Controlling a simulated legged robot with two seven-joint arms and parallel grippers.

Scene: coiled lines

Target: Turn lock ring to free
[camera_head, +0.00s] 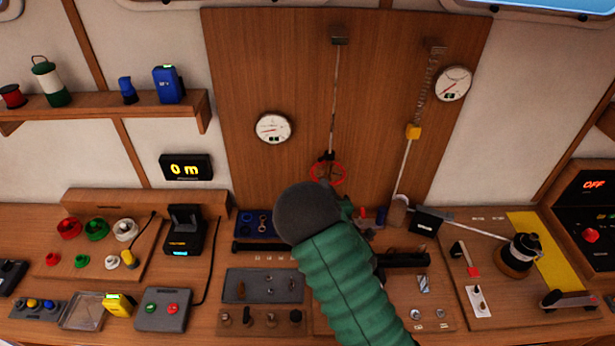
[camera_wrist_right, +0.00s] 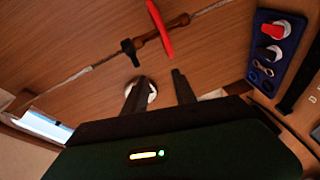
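A red ring (camera_head: 328,172) hangs at the lower end of a line in front of the wooden board, below a small black clip (camera_head: 327,155). In the right wrist view the red ring (camera_wrist_right: 160,29) shows nearly edge-on, around a brown spindle-like piece (camera_wrist_right: 172,30) on the line. My right gripper (camera_wrist_right: 158,76) has its two dark fingers apart with nothing between them. The fingertips are short of the ring and apart from it in that view. In the head view my green right arm hides most of this gripper. My left gripper is in neither view.
A spring line with a yellow block (camera_head: 413,132) hangs right of the ring. Two round gauges (camera_head: 273,128) (camera_head: 452,83) sit on the wooden board (camera_head: 240,60). A black winch drum (camera_head: 524,250) stands at the right. A blue tray (camera_wrist_right: 272,50) with small parts lies on the bench.

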